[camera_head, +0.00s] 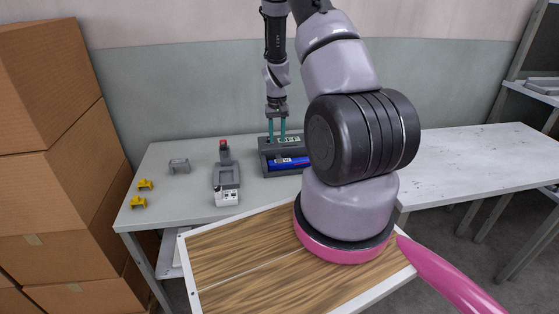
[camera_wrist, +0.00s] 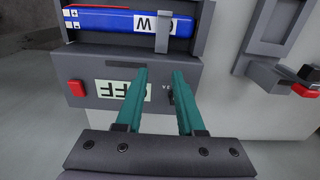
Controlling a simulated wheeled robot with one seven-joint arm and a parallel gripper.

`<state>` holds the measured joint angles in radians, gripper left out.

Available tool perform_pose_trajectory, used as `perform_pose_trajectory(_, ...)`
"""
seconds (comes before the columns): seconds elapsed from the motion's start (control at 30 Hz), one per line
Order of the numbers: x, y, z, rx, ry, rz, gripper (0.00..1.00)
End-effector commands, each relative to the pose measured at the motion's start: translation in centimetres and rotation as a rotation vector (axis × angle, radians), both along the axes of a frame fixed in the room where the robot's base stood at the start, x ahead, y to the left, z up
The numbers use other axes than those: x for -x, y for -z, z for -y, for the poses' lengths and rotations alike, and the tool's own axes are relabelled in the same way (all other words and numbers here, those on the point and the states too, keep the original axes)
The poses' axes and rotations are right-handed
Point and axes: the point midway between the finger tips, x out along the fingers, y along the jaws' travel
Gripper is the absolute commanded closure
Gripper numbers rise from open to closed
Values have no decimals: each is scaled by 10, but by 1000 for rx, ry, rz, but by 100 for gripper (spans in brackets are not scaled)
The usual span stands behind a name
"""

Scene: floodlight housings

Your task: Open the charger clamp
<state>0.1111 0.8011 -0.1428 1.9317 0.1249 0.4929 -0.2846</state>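The charger (camera_head: 265,160) is a dark grey box at the back of the grey table; it also fills the upper left of the wrist view (camera_wrist: 190,82). A blue battery (camera_wrist: 110,20) lies in its cradle, also visible in the head view (camera_head: 290,163). A grey clamp bar (camera_wrist: 162,32) lies across the battery near its right end. The charger's front has a red button (camera_wrist: 76,88) and a display (camera_wrist: 110,90) reading OFF upside down. My gripper (camera_wrist: 160,72), with teal fingers, is above the charger in the head view (camera_head: 277,143). Its fingers are apart, with nothing held between them.
Left of the charger stands a grey fixture (camera_head: 223,172) with a red-tipped handle (camera_head: 223,144). A grey bracket (camera_head: 179,165) and two yellow brackets (camera_head: 145,184) (camera_head: 138,202) lie further left. Cardboard boxes (camera_head: 55,150) stack at the left. A wood-topped panel (camera_head: 235,265) is in front.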

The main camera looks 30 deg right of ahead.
Motion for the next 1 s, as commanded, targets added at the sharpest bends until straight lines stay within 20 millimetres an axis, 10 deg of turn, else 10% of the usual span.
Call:
perform_pose_trajectory(0.77, 0, -39, 0, 0, 1, -1, 62)
perform_pose_trajectory(0.87, 0, -39, 0, 0, 0, 0, 97)
perform_pose_trajectory(1.0, 0, -39, 0, 0, 0, 0, 100)
